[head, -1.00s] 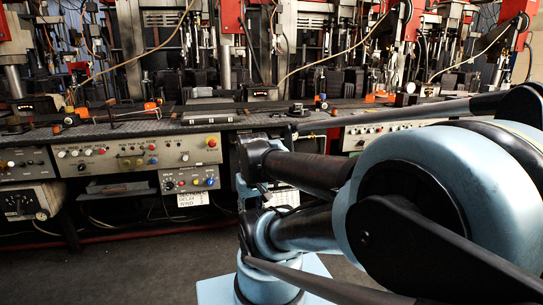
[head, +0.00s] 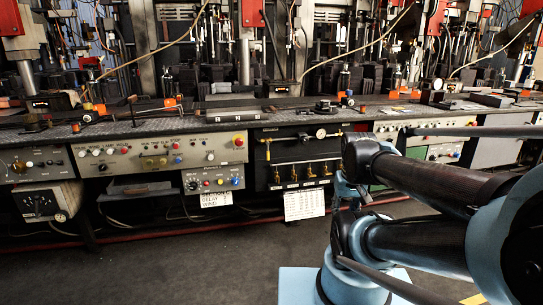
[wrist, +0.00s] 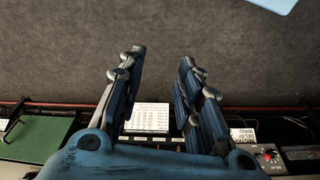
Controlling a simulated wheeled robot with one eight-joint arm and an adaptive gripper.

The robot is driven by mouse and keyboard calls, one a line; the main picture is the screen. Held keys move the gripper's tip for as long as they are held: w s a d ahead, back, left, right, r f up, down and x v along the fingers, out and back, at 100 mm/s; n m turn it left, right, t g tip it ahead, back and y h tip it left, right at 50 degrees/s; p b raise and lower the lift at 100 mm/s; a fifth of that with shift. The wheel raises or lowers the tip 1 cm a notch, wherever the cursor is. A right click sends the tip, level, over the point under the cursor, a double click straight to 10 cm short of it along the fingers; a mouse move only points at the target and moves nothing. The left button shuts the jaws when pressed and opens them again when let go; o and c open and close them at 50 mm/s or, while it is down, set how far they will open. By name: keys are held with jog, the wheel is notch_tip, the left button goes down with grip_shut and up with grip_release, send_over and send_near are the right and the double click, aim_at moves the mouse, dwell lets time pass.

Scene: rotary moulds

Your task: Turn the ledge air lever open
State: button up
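No part is clearly marked as the ledge air lever. In the head view, small orange-red fittings sit on the dark ledge, one at left (head: 90,115), one at left of centre (head: 170,102) and one right of centre (head: 346,98). Below the ledge, a black panel (head: 262,165) carries a gauge, a brass pipe and several brass valves (head: 294,173). My gripper (wrist: 160,57) is open and empty in the wrist view, over the grey floor and pointing away from the panels.
Control panels (head: 160,152) with knobs and buttons line the ledge front (head: 215,122). A white printed sheet (head: 304,205) hangs under the black panel, and shows between my fingers in the wrist view (wrist: 150,117). Machines stand behind the ledge. The floor (head: 200,268) in front is clear.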

jog(key=w+a+r+n+t+y, duration=0.1)
jog(key=w+a+r+n+y, duration=0.1)
jog(key=w+a, duration=0.35)
jog(key=w+a+r+n+t+y, duration=0.1)
jog(key=w+a+r+n+y, duration=0.1)
jog(key=w, duration=0.7)
jog(key=w+a+r+n+t+y, duration=0.1)
jog(key=w+a+r+n+y, duration=0.15)
jog(key=w, duration=0.45)
jog(key=n+t+y, duration=0.3)
jog(key=y, duration=0.1)
send_near(268, 153)
jog(key=x, duration=1)
jog(key=shift+w+f, duration=0.15)
jog(key=shift+w, duration=0.25)
grip_shut()
jog(key=shift+a+t, duration=0.15)
jog(key=shift+t, duration=0.15)
